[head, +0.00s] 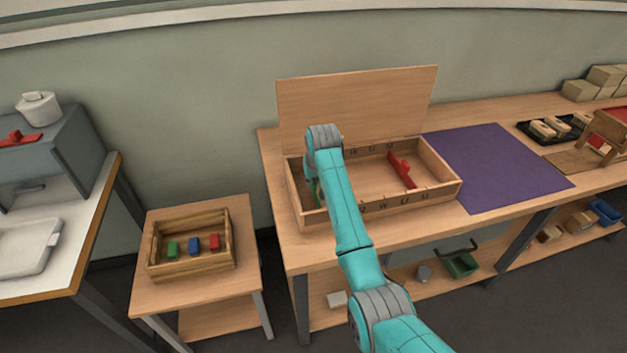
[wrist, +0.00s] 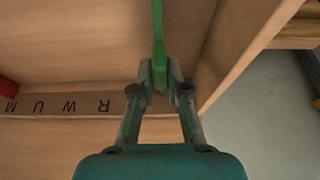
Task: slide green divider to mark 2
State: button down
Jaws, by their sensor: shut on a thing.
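The green divider (head: 316,190) stands near the left end of a wooden box (head: 437,200), mostly hidden behind my arm in the head view. In the wrist view the green divider (wrist: 157,28) runs up from between the fingertips of my gripper (wrist: 159,78), which is shut on its end. It is close to the box's end wall, with a small gap visible. A row of letter marks (wrist: 70,106) runs along the box's side wall. No number shows there. The divider is nearest the letter that looks like R.
A red divider (head: 402,170) stands in the right part of the box. The floor between the dividers is clear. A wooden panel (head: 360,100) rises behind the box. A purple mat (head: 495,165) lies to its right, and a small crate (head: 190,265) with coloured blocks stands lower left.

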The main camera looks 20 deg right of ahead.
jog(key=d, duration=0.4)
jog(key=c, duration=1.2)
grip_release()
jog(key=shift+o, duration=0.2)
jog(key=v, duration=1.2)
jog(key=shift+s, duration=0.1)
